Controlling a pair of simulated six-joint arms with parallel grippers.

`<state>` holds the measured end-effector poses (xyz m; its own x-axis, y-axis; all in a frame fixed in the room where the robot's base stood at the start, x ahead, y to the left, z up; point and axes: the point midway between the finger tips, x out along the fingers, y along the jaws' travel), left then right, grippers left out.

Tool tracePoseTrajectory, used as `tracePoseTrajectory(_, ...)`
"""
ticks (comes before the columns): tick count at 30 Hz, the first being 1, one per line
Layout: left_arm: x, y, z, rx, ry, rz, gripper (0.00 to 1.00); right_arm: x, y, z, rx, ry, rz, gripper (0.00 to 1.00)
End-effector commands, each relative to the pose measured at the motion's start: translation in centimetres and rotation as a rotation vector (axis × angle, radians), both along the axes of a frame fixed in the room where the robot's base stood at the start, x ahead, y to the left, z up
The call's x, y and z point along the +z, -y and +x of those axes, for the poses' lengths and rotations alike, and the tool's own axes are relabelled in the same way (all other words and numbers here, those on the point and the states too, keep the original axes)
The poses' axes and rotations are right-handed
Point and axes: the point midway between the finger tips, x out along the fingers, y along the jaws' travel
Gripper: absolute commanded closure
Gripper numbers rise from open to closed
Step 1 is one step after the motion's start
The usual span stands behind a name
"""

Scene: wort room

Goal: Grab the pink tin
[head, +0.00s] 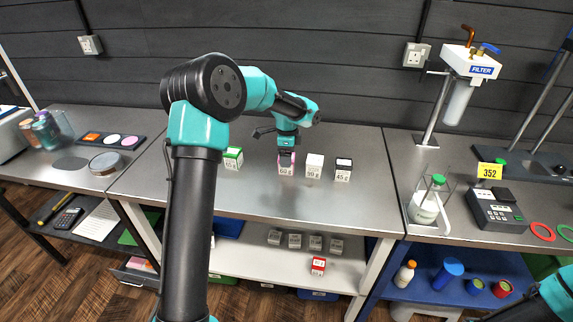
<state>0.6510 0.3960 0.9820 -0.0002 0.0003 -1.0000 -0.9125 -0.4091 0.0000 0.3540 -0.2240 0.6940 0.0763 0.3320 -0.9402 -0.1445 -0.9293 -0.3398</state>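The pink tin (286,170) is a small box with a white label reading 60 g. It stands upright on the middle metal bench, in a row with other small tins. My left gripper (287,155) points down right at the top of the pink tin and hides part of its lid. The fingers are too small and dark to tell whether they are open or closed on it. Only a part of my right arm shows at the bottom right corner; its gripper is out of view.
A green-topped tin (233,158) stands left of the pink one; a white tin (314,166) and a black-topped tin (343,170) stand close on its right. The bench front (270,207) is clear. A red tin (318,266) sits on the lower shelf (235,262).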

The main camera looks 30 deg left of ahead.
Motion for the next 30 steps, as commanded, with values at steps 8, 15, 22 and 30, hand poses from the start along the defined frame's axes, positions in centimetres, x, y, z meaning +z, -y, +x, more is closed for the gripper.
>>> tracePoseTrajectory(8, -3.7, -0.2, 0.0, -0.001, -0.002, -0.001, 0.11, 0.0, 0.0, 0.0, 0.000, 0.000, 0.000, 0.57)
tracePoseTrajectory(15, -4.2, -0.2, 0.0, 0.000, 0.002, -0.001, 0.11, 0.0, 0.0, 0.0, 0.000, 0.000, 0.000, 0.57)
tracePoseTrajectory(22, -4.2, -0.2, 0.0, 0.000, 0.002, -0.001, 0.11, 0.0, 0.0, 0.0, 0.000, 0.000, 0.000, 0.57)
tracePoseTrajectory(30, -4.2, -0.2, 0.0, 0.000, 0.002, -0.001, 0.27, 0.0, 0.0, 0.0, 0.000, 0.000, 0.000, 0.57)
